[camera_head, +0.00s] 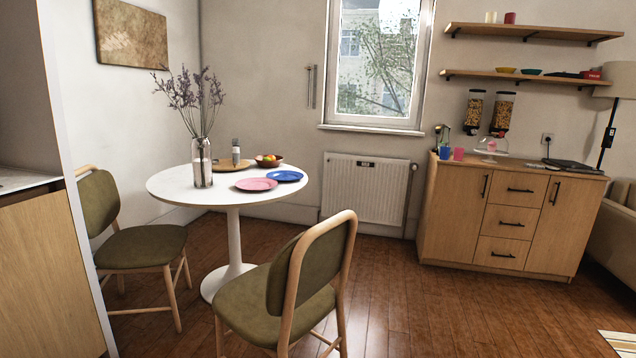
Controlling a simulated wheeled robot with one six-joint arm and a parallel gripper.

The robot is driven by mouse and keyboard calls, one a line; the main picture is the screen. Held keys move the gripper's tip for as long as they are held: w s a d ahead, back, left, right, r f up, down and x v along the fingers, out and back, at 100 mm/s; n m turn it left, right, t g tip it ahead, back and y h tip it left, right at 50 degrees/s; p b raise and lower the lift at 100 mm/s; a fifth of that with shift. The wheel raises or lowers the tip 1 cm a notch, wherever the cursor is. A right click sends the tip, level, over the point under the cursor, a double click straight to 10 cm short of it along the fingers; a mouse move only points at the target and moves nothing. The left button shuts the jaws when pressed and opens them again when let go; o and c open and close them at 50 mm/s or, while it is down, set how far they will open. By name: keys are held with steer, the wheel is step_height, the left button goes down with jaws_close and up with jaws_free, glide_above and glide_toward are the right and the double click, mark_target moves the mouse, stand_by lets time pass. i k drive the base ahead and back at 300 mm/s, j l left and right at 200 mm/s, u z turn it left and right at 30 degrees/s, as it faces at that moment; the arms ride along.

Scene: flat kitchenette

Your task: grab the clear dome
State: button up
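A clear dome (491,145) shows small and far off on top of the wooden sideboard (508,217) at the right. It seems to stand over something pink on a pale plate or stand, but it is too small to tell for sure. My gripper is not in view, so its state does not show.
A round white table (219,197) with a pink plate (256,184), a blue plate (285,176) and a vase (202,163) stands at the left. Two green chairs (255,303) (142,249) flank it. Cups (458,154) and cereal dispensers (502,112) are near the dome. Wooden floor (425,310) is clear before the sideboard.

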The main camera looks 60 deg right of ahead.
mark_target(493, 144)
steer(key=z, duration=3)
steer(key=i+u, duration=0.1)
steer(key=i, duration=2.65)
